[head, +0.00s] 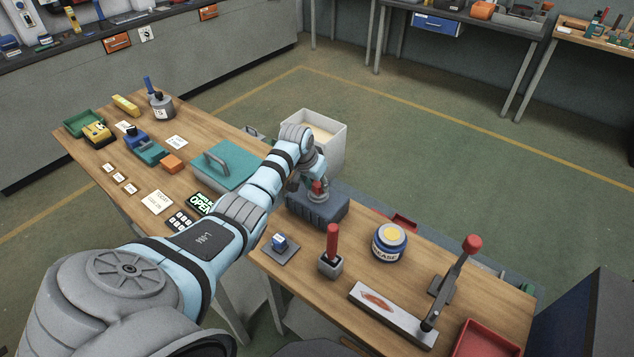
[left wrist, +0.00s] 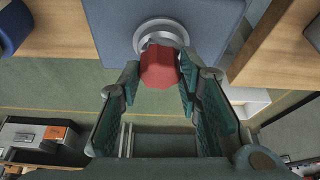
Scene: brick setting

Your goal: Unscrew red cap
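The red cap (head: 318,187) sits upright on top of a blue-grey block-shaped container (head: 318,208) on the wooden bench. In the left wrist view the red cap (left wrist: 160,67) stands in a round grey metal collar (left wrist: 160,30) on the container's blue top (left wrist: 112,28). My left gripper (left wrist: 160,75) comes at it with one finger on each side. Both fingertips appear to touch the cap's sides, and it looks shut on the cap. In the head view my left gripper (head: 311,180) partly hides the cap. My right gripper is not in view.
A white bin (head: 330,150) stands just behind the container. To the right are a red-handled tool (head: 331,245) in a block, a blue jar (head: 389,241), a lever press (head: 452,280) and a red tray (head: 487,340). A teal box (head: 222,168) lies left of my left arm.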

